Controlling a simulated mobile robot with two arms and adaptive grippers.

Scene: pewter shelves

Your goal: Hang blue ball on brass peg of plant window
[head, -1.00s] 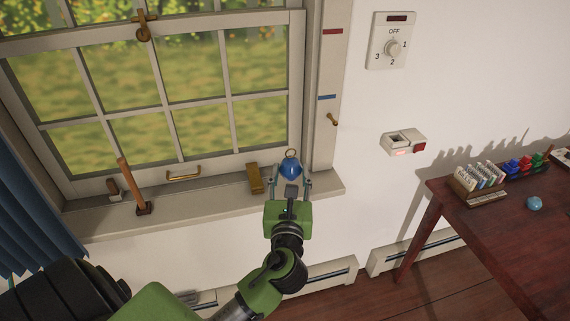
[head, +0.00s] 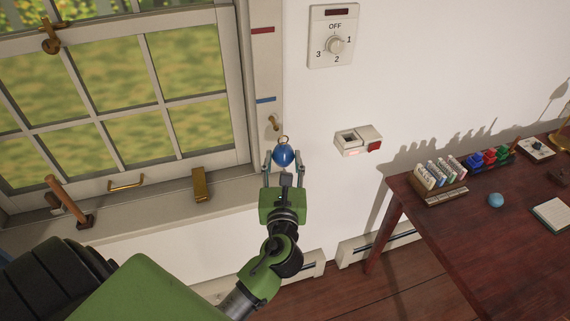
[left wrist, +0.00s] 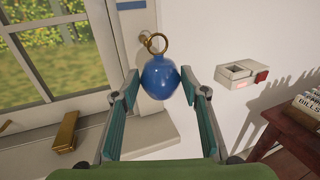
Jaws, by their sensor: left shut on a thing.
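The blue ball (head: 283,156) has a brass ring on top and is held between the fingers of my left gripper (head: 284,158). In the left wrist view the ball (left wrist: 159,78) sits between the fingertips, with its ring (left wrist: 158,43) upright. The brass peg (head: 273,122) sticks out of the right window frame (head: 267,70), just above and slightly left of the ring in the head view. In the left wrist view the peg (left wrist: 145,36) shows just behind the ring's upper left. The ring appears apart from the peg, but depth is hard to tell. My right gripper is not in view.
The sill (head: 150,212) carries a brass block (head: 200,186) and a wooden-handled tool (head: 66,200). A wall box (head: 358,140) and a dial (head: 335,45) are to the right. A cluttered dark table (head: 440,235) stands at right.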

